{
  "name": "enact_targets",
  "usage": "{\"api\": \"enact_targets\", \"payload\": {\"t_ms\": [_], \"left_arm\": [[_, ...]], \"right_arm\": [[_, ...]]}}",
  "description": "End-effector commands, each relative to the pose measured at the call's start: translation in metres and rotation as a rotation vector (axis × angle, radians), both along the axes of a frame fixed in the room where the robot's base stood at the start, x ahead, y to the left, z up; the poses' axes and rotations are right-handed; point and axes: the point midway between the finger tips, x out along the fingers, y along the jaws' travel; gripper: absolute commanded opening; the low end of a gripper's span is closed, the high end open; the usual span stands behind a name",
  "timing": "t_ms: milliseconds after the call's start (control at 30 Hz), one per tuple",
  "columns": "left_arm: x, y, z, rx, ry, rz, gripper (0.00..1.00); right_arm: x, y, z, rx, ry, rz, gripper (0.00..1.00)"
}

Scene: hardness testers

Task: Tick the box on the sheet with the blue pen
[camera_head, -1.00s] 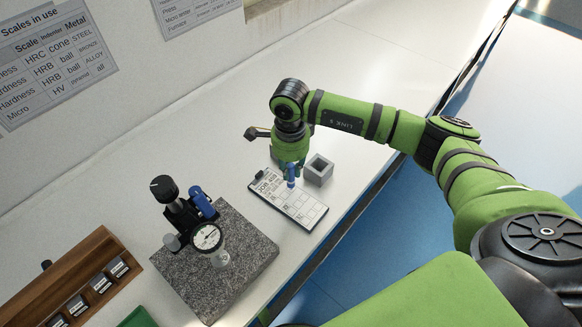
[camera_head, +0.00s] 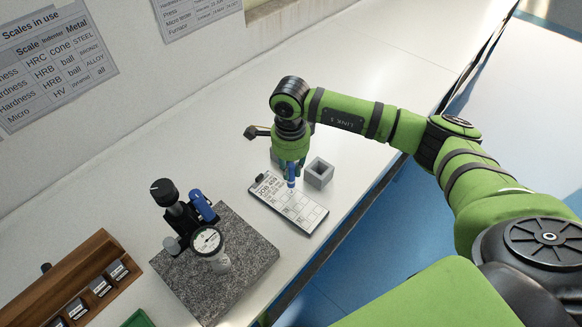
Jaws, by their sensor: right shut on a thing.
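My right gripper (camera_head: 291,168) is shut on the blue pen (camera_head: 292,180), which points down over the sheet. The sheet (camera_head: 306,212) lies on a dark-edged clipboard on the white bench, with printed text at its upper left and rows of boxes below. The pen's lower end is over the upper part of the sheet. I cannot tell whether the tip touches the paper. My left gripper is not in view.
A grey square open holder (camera_head: 319,173) stands right beside the clipboard. A granite slab (camera_head: 237,279) with a dial-gauge tester (camera_head: 207,240) is to the left. A wooden rack (camera_head: 84,287) is at lower left. The bench's front edge runs close to the clipboard.

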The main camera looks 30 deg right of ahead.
Motion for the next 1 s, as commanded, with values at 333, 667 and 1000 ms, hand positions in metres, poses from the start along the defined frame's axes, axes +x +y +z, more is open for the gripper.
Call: {"api": "enact_targets", "payload": {"t_ms": [333, 667, 1000], "left_arm": [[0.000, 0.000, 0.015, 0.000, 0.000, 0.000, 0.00], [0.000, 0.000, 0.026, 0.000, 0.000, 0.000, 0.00], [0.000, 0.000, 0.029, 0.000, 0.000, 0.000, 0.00]], "right_arm": [[0.000, 0.000, 0.024, 0.001, -0.001, 0.000, 0.00], [0.000, 0.000, 0.044, 0.001, -0.001, 0.000, 0.00], [0.000, 0.000, 0.050, 0.001, -0.001, 0.000, 0.00]]}}
